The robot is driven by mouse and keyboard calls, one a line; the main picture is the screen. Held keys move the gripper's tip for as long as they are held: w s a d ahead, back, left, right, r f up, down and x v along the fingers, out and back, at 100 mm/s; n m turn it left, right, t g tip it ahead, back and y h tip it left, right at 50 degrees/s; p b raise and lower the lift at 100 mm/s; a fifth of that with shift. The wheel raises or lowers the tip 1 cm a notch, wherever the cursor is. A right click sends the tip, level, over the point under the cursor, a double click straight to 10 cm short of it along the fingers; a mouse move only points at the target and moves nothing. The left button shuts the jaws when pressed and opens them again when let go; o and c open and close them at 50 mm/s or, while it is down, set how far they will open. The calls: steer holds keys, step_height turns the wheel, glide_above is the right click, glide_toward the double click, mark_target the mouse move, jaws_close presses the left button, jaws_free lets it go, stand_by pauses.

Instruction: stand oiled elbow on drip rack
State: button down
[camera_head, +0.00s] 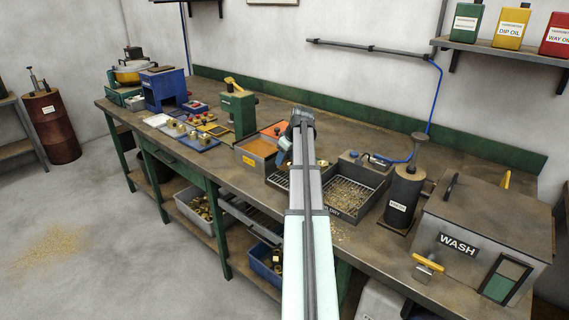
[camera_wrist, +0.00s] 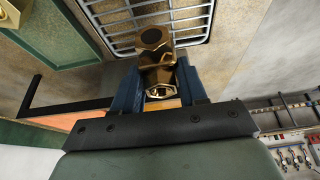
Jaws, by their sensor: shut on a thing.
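A brass elbow (camera_wrist: 153,62) shows in the wrist view, dark and shiny, with one hexagonal end up and an open threaded end toward the camera. My gripper (camera_wrist: 158,88) is shut on it between two blue fingers. The drip rack's wire grid (camera_wrist: 120,18) lies beyond the elbow at the top of that view. I cannot tell whether the elbow touches it. In the head view, my gripper (camera_head: 285,150) is over the bench near a dark rack (camera_head: 279,182), part of it hidden by my arm. The elbow is not clearly visible there.
A dark pump can (camera_head: 403,193) and the grey WASH box (camera_head: 470,226) stand further right. Left are an orange-filled dip tray (camera_head: 240,160) and a green machine (camera_head: 238,112).

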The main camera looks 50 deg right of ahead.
steer(key=shift+f, duration=1.1)
steer(key=shift+f, duration=0.1)
steer(key=c, duration=0.6)
jaws_free()
steer(key=v, duration=1.2)
steer(key=shift+s, duration=0.1)
